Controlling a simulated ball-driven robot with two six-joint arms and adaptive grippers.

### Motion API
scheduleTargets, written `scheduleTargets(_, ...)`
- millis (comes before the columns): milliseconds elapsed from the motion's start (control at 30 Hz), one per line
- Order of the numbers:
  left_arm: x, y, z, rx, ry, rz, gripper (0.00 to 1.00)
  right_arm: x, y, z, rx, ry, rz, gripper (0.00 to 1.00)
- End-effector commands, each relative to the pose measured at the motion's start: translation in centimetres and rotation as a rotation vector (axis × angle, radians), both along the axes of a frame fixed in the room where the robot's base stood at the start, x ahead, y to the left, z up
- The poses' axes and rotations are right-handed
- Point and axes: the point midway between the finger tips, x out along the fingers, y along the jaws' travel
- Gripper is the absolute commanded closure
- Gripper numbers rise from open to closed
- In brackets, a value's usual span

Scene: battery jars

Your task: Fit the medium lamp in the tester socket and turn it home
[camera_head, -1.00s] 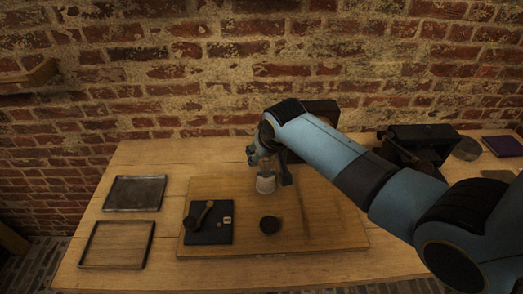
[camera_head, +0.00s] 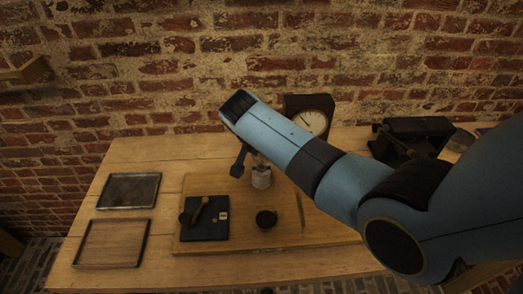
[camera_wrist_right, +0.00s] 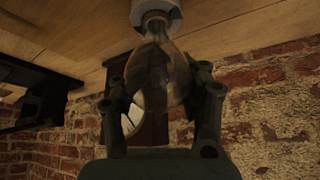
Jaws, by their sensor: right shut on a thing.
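The medium lamp (camera_wrist_right: 160,72) is a clear glass bulb that fills the middle of the right wrist view. My right gripper (camera_wrist_right: 160,95) is shut on its glass, one finger on each side. The lamp's narrow neck points into the pale tester socket (camera_wrist_right: 146,8), and whether its thread is engaged cannot be told. In the head view the socket (camera_head: 261,179) is a pale cylinder standing on the wooden board (camera_head: 285,231). There my forearm and wrist hide most of the right gripper (camera_head: 250,160) and the lamp. My left gripper is not in view.
A dark pad (camera_head: 206,230) with a lever and a round dark piece (camera_head: 266,219) sit on the board's front. Two shallow trays (camera_head: 129,190) (camera_head: 112,244) lie at left. A dial meter (camera_head: 313,122) and a black device (camera_head: 411,139) stand behind.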

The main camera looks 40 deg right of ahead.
Motion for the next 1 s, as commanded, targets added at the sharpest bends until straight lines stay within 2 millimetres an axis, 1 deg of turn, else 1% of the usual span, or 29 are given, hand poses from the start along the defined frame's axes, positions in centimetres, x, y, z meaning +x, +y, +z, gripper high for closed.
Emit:
scheduleTargets(33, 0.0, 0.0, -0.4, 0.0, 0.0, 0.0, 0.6, -0.1, 0.0, -0.3, 0.0, 0.003, -0.032, 0.95)
scheduleTargets(133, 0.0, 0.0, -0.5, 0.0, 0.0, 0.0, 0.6, -0.2, -0.1, -0.1, -0.001, 0.001, -0.072, 0.95)
scheduleTargets(467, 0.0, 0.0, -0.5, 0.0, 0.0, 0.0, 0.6, -0.2, -0.2, -0.1, 0.0, 0.002, -0.096, 0.95)
scheduleTargets(900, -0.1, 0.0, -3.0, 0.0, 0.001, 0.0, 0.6, -0.9, -0.3, -0.3, -0.001, 0.001, -0.483, 0.95)
scheduleTargets(1000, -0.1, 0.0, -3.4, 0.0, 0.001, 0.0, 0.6, -1.1, -0.4, -0.3, -0.002, 0.002, -0.545, 0.95)
